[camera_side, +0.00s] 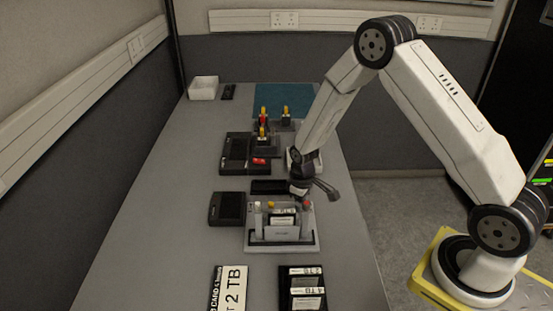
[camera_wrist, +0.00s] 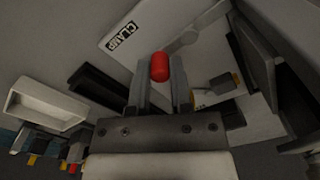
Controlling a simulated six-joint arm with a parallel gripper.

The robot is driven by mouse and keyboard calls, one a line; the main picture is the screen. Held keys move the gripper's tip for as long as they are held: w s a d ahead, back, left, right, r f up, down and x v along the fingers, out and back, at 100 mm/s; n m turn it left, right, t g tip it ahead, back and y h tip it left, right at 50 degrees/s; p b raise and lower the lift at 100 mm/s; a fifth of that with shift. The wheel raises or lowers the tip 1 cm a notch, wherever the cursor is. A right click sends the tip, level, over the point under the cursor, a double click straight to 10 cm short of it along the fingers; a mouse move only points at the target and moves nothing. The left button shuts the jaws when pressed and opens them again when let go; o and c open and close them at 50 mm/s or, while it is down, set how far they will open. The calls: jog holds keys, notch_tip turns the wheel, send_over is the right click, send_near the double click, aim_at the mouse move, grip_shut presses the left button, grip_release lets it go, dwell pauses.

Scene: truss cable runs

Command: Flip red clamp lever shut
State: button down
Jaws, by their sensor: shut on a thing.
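The red clamp lever's knob (camera_wrist: 160,66) sits between my fingertips in the wrist view, on a pale plate (camera_wrist: 112,58) with a "CLAMP" label. My gripper (camera_wrist: 161,82) is shut on this red knob. In the side view my gripper (camera_side: 300,188) is low over the table, at the back right of a grey fixture (camera_side: 284,249). A small red spot (camera_side: 306,204) shows just below it.
Black devices (camera_side: 229,208) lie left of the fixture, and a red piece (camera_side: 260,161) rests on another. Yellow-topped plugs (camera_side: 286,111) stand farther back. Labelled drives (camera_side: 303,289) lie at the front. A white bin (camera_side: 203,88) stands at the far left corner. The table's left side is clear.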

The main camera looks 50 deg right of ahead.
jog(key=shift+d+m, duration=0.1)
jog(key=shift+m, duration=0.4)
jog(key=c, duration=0.5)
grip_release()
jog(key=shift+c, duration=0.2)
jog(key=shift+r, duration=0.1)
jog(key=shift+r, duration=3.6)
jog(key=shift+s+r, duration=0.1)
jog(key=shift+r, duration=0.1)
